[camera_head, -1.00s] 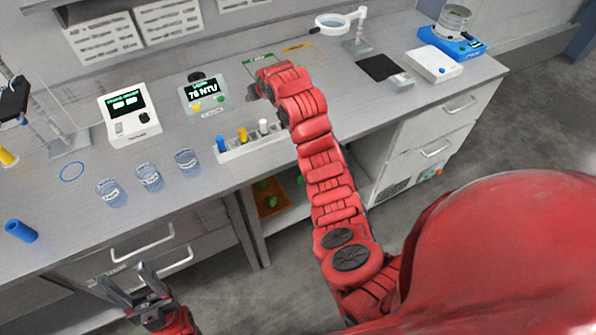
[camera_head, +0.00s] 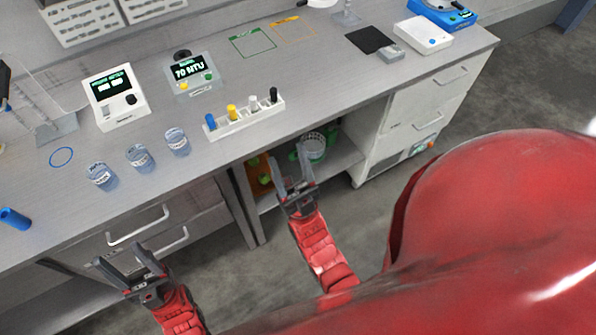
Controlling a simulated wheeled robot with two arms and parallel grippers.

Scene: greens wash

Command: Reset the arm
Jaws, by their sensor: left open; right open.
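My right arm (camera_head: 318,246) is drawn back from the bench. Its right gripper (camera_head: 292,165) is open and empty, pointing up in front of the bench's open shelf. My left gripper (camera_head: 122,268) is open and empty at the lower left, in front of the drawers and below the bench top. Both grippers are apart from the bench and its objects.
The bench top (camera_head: 310,85) holds three labelled beakers (camera_head: 139,157), a rack of coloured-cap vials (camera_head: 244,120), a turbidity meter (camera_head: 193,78), a white meter (camera_head: 115,98) and a blue cylinder (camera_head: 15,219). Drawer handles (camera_head: 138,228) stick out near my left gripper.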

